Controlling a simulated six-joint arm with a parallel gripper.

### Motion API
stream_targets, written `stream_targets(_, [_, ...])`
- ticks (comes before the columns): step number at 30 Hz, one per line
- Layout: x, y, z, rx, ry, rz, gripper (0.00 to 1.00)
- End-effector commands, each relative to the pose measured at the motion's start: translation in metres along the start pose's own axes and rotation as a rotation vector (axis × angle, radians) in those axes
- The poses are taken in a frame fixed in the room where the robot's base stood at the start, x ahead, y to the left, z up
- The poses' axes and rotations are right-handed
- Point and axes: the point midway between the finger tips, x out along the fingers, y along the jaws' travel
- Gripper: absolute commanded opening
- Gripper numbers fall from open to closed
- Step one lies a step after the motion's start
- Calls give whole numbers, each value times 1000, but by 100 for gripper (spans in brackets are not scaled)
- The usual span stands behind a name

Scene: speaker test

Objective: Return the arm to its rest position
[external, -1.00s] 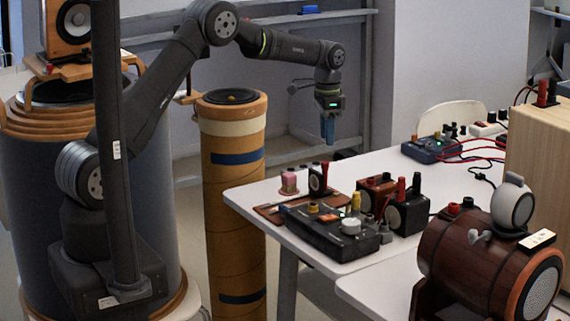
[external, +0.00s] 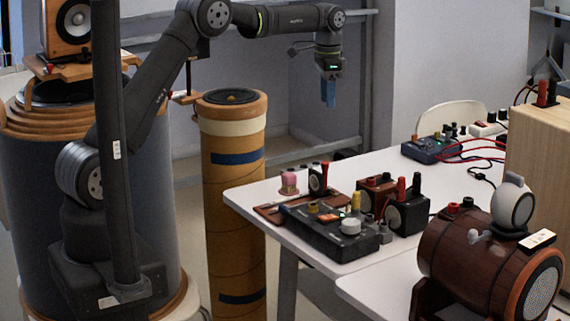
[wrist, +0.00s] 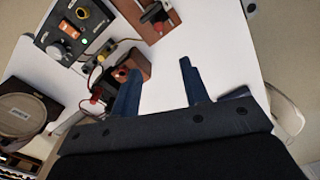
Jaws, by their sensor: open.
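My gripper (external: 328,94) hangs pointing down in the external view, high above the back edge of the white table (external: 270,196). It touches nothing there. In the wrist view its two blue fingers (wrist: 160,85) stand apart with only white tabletop showing between them, so it is open and empty. My arm reaches from its base at the left, up and over to the right, with the forearm nearly level.
A black control box (external: 335,240), small speakers (external: 407,213) and a blue device (external: 432,149) with red cables stand on the table. A barrel-shaped speaker (external: 470,258) is at the front right. A tall cardboard column (external: 235,180) stands left of the table.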

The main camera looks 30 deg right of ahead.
Motion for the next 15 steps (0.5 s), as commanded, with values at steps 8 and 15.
stream_targets(8, [36,0,1,0,-4,3,42])
stream_targets(15, [85,0,1,0,-6,4,42])
